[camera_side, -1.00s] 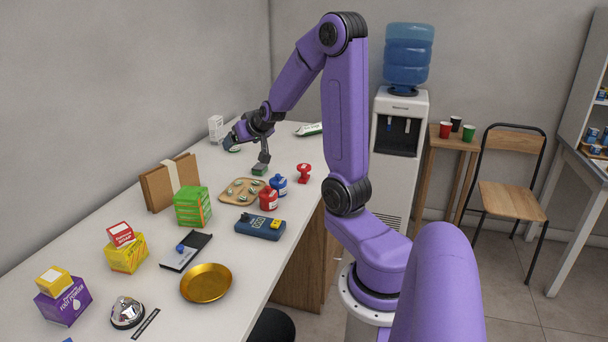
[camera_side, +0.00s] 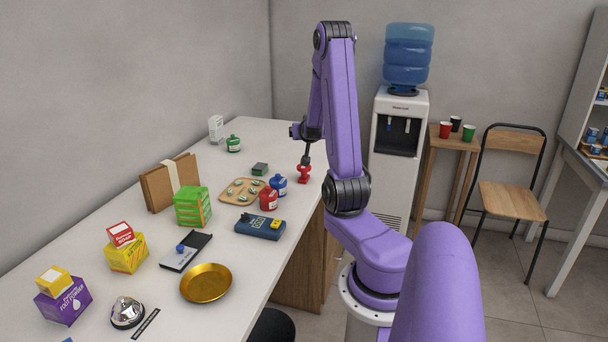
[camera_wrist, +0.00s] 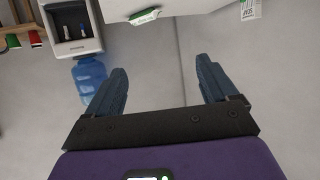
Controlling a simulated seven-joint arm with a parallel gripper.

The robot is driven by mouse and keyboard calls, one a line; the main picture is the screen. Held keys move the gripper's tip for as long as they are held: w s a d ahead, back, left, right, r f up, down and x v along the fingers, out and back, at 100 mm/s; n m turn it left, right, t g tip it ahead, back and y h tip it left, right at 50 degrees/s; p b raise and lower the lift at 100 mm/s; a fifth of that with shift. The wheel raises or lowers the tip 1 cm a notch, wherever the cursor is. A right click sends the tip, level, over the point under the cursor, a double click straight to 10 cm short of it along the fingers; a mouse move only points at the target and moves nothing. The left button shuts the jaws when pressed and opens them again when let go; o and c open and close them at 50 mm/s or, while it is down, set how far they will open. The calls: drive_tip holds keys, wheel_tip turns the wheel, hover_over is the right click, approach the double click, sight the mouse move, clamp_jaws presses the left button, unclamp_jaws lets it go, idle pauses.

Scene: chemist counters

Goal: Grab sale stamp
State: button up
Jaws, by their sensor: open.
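A small red stamp-shaped object (camera_side: 304,174), which I take for the sale stamp, stands upright near the counter's right edge in the side view. My gripper (camera_side: 306,158) is just above or behind it in that picture; I cannot tell whether they touch. The wrist view shows the jaws (camera_wrist: 165,85) spread wide with nothing between them but grey wall. The stamp does not show in the wrist view. A small green-topped dark block (camera_side: 260,169) lies left of the stamp.
Blue (camera_side: 278,185) and red (camera_side: 268,199) bottles stand close to the stamp's lower left. A tan tray (camera_side: 232,196) and a card terminal (camera_side: 261,228) lie nearby. The water cooler (camera_side: 399,165) stands beyond the counter's right edge.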

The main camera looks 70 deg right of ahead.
approach(304, 168)
drive_tip(key=shift+x, duration=5)
drive_tip(key=shift+s, duration=0.1)
drive_tip(key=c, duration=1.1)
